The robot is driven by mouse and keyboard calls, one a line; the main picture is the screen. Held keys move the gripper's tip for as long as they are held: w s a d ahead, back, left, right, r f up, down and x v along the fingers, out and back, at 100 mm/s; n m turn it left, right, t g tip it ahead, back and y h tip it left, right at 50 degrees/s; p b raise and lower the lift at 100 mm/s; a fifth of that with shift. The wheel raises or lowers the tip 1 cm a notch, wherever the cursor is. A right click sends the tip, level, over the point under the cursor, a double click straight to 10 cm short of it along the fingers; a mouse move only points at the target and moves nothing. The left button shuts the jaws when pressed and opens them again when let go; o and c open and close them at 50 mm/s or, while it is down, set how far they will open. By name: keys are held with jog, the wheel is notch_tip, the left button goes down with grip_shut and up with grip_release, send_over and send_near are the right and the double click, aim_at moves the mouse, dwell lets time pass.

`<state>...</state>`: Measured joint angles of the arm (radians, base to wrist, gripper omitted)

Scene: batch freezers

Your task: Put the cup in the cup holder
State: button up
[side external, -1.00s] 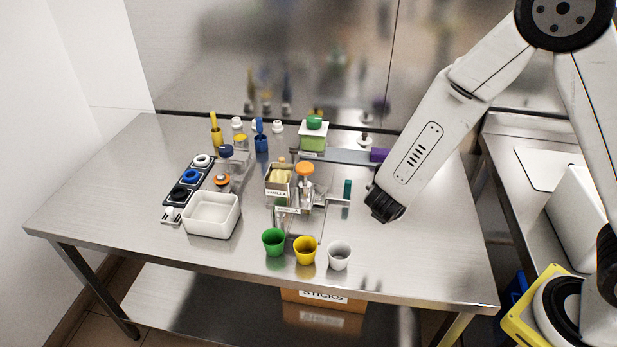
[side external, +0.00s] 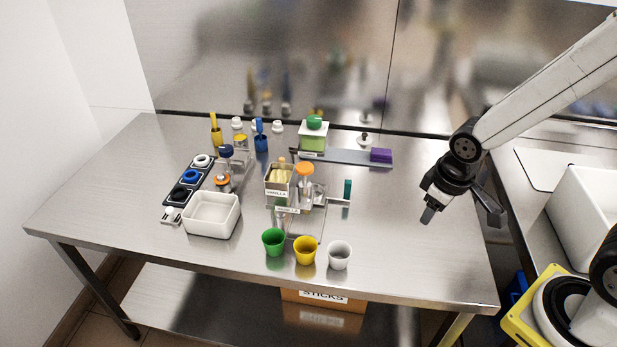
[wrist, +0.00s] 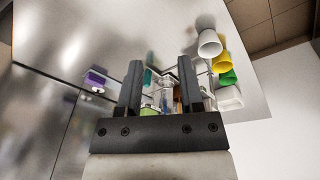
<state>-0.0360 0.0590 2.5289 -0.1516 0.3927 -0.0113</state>
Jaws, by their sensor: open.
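Three cups stand in a row near the table's front edge: a green cup (side external: 273,242), a yellow cup (side external: 305,251) and a white cup (side external: 340,256). In the wrist view the white cup (wrist: 209,43), yellow cup (wrist: 221,63) and green cup (wrist: 228,78) show at the upper right. A dark strip with several round openings (side external: 188,178) lies at the left of the table; I cannot tell if it is the cup holder. My gripper (side external: 427,214) is open and empty above the table's right end, well right of the cups. Its two fingers (wrist: 158,88) stand apart in the wrist view.
A white bin (side external: 211,216) stands left of the cups. A vanilla container (side external: 279,188) and an orange-topped dispenser (side external: 305,174) stand mid-table. The table's right part is clear.

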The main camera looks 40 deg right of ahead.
jog(key=shift+r+m+t+y, duration=0.3)
jog(key=shift+r+m, duration=0.25)
jog(key=shift+m, duration=0.55)
jog(key=c, duration=0.3)
jog(key=shift+w, duration=0.1)
jog(key=m+g, duration=0.1)
jog(key=m, duration=1.1)
send_over(283, 239)
notch_tip(283, 239, down, 11)
jog(key=shift+s+d+f+y, duration=0.1)
jog(key=shift+s+f+y, duration=0.1)
jog(key=shift+f, duration=0.5)
jog(key=shift+s+d+f+y, duration=0.1)
jog(key=shift+f+y, duration=0.1)
jog(key=shift+f, duration=0.45)
